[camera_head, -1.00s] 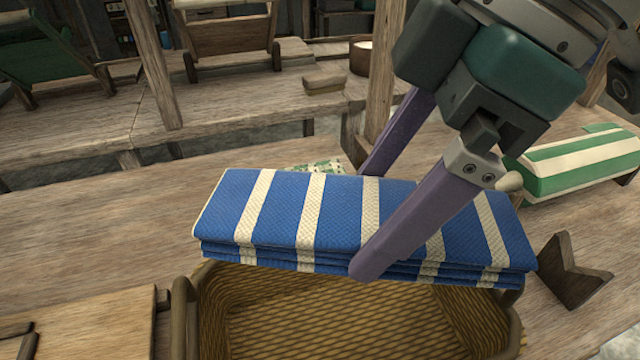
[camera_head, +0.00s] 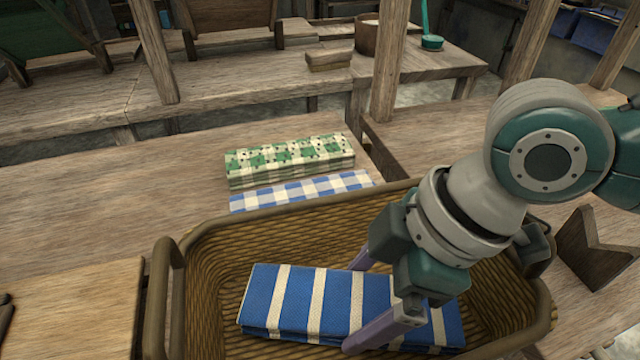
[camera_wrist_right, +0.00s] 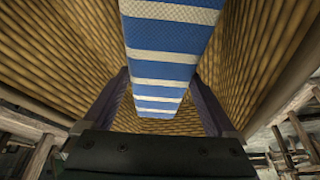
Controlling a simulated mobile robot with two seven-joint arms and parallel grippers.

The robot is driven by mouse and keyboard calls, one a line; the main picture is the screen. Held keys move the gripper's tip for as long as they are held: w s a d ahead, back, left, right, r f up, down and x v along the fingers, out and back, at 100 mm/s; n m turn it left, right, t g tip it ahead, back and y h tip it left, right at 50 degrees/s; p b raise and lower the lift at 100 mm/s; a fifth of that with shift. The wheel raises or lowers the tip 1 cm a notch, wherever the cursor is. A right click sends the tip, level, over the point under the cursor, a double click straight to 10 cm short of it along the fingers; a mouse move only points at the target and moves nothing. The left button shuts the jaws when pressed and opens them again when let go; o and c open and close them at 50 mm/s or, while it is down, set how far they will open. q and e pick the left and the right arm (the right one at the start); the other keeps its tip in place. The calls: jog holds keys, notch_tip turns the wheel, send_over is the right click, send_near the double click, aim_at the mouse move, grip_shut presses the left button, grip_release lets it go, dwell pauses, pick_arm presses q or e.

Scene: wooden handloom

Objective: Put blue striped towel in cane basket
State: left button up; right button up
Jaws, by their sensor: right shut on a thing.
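The blue striped towel (camera_head: 300,300), folded with white stripes, is inside the cane basket (camera_head: 215,262), low between its walls. In the right wrist view the towel (camera_wrist_right: 165,55) lies between my two purple fingers, with the woven basket wall (camera_wrist_right: 60,60) around it. My right gripper (camera_head: 362,305) reaches down into the basket and is shut on the towel, one finger on each long side. Whether the towel touches the basket floor is hard to tell. My left gripper is not in view.
A green patterned folded cloth (camera_head: 290,160) and a blue checked cloth (camera_head: 300,190) lie on the table behind the basket. A dark wooden stand (camera_head: 598,250) is right of the basket. A wooden board (camera_head: 75,310) lies to the left. Wooden posts rise behind.

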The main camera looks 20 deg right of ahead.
jog(key=shift+f, duration=0.5)
jog(key=shift+f, duration=0.1)
jog(key=o, duration=1.1)
jog(key=shift+r, duration=0.3)
jog(key=p+v, duration=0.3)
jog(key=v, duration=0.8)
jog(key=shift+d+r, duration=0.2)
jog(key=shift+r, duration=0.1)
jog(key=shift+s, duration=0.1)
